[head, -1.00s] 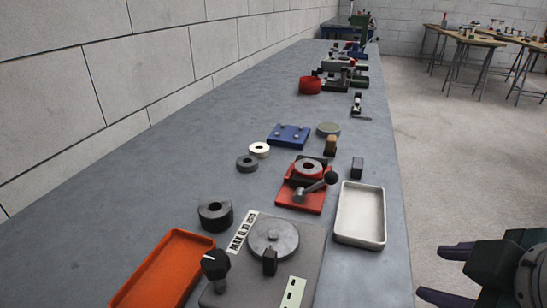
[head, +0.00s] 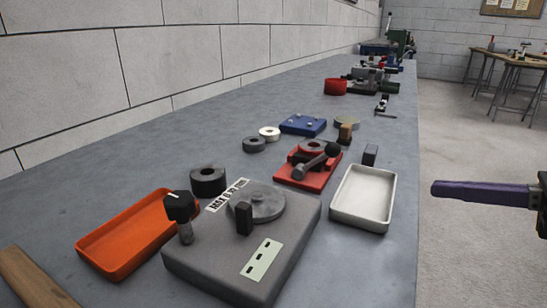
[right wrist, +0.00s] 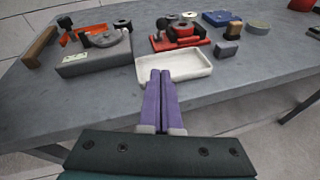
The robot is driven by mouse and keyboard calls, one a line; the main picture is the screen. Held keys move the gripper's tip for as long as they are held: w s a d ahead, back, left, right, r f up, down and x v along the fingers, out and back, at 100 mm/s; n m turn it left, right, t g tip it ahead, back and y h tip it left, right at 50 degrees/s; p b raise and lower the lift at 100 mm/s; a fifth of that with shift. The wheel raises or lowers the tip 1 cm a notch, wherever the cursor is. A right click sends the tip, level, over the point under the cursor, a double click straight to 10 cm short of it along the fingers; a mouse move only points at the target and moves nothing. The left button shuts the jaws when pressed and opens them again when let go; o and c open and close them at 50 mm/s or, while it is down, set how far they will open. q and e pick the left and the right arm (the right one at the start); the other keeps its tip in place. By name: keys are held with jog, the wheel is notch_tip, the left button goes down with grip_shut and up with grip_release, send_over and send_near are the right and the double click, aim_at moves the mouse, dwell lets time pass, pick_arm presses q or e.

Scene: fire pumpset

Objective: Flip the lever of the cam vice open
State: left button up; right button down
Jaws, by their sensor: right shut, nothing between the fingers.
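The cam vice (head: 308,165) is a red block with a grey ring on it, in the middle of the bench. The vice also shows at the top of the right wrist view (right wrist: 178,38). My right gripper (head: 436,188) has purple fingers and is off the bench's right edge, apart from the vice. In the right wrist view its fingers (right wrist: 160,75) are together and empty, pointing at the white tray. My left gripper is not in view.
A white tray (head: 388,203) stands at the bench's right edge, near the vice. A grey device with a round plate (head: 225,262) and an orange tray (head: 98,250) are nearer. A blue plate (head: 303,123) and small blocks lie behind.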

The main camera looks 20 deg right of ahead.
jog(key=shift+w+a, duration=0.1)
jog(key=b, duration=0.2)
send_near(316, 160)
jog(key=f, duration=0.1)
jog(key=s+d+f, duration=0.1)
jog(key=shift+s+f, duration=0.1)
jog(key=shift+f, duration=0.25)
jog(key=w, duration=0.1)
jog(key=w+a+r+p, duration=0.1)
jog(key=w, duration=0.1)
jog(key=shift+r, duration=0.1)
jog(key=shift+w+a+r+p, duration=0.2)
jog(key=shift+w+a+p, duration=0.1)
jog(key=shift+w, duration=0.15)
